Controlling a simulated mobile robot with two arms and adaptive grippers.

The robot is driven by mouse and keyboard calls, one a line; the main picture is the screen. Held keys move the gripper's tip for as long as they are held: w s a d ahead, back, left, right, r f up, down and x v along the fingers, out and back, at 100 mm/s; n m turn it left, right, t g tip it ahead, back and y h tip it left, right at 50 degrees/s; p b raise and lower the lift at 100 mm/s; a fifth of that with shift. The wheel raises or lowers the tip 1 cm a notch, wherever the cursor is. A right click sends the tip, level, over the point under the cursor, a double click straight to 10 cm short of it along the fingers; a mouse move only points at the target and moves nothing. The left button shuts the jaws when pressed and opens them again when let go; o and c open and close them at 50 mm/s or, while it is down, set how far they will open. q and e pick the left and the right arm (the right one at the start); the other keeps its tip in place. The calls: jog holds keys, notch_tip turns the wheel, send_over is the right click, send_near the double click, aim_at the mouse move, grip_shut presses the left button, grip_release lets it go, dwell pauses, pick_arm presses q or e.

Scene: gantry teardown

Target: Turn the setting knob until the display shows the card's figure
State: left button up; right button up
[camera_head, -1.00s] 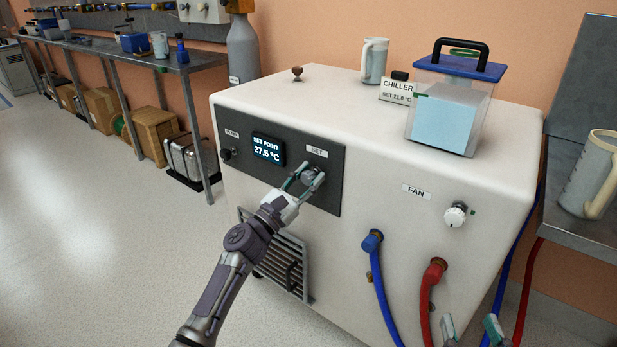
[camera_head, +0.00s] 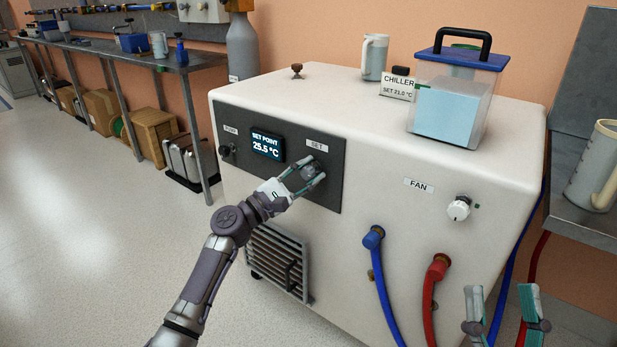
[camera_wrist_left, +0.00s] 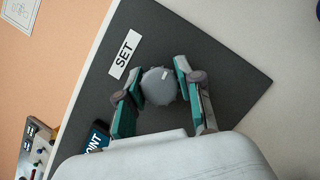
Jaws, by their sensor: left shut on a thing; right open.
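The chiller (camera_head: 370,120) is a white cabinet with a dark panel. Its display (camera_head: 267,145) reads SET POINT 25.5 °C. The card (camera_head: 397,88) on top reads CHILLER SET 21.0 °C. The grey setting knob (camera_head: 311,169) sits below the SET label (camera_head: 316,145). My left gripper (camera_head: 312,172) is shut on this knob, one finger on each side. The left wrist view shows the round knob (camera_wrist_left: 159,87) between the fingertips, with a small pale mark on its face. My right gripper (camera_head: 503,300) is open and empty at the lower right, in front of the cabinet.
A PUMP knob (camera_head: 227,152) is left of the display. A white FAN knob (camera_head: 459,208) is at right. A blue hose (camera_head: 382,285) and a red hose (camera_head: 432,295) hang from the front. A blue-lidded clear container (camera_head: 457,95) and a jug (camera_head: 374,57) stand on top.

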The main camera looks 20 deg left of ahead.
pick_arm(q)
jog(key=m+g, duration=0.1)
jog(key=m, duration=0.2)
jog(key=shift+m+b, duration=0.3)
jog(key=shift+m+g, duration=0.4)
jog(key=shift+m, duration=0.1)
jog(key=shift+m+g, duration=0.4)
jog(key=shift+m, duration=1)
jog(key=shift+m+g, duration=0.3)
jog(key=shift+m, duration=0.2)
jog(key=m+g+p, duration=0.1)
jog(key=m, duration=0.2)
jog(key=shift+y+p, duration=0.4)
jog(key=shift+f+m+g+p, duration=0.1)
jog(key=shift+m+g+p, duration=0.2)
jog(key=shift+m+p, duration=0.5)
jog(key=shift+f+m+y, duration=0.1)
jog(key=shift+m+y, duration=0.3)
jog(key=shift+m, duration=0.1)
pick_arm(e)
jog(key=w+f+g+h, duration=0.2)
jog(key=f+g, duration=0.4)
jog(key=f, duration=0.3)
jog(key=shift+w+d, duration=0.25)
jog(key=shift+w, duration=0.4)
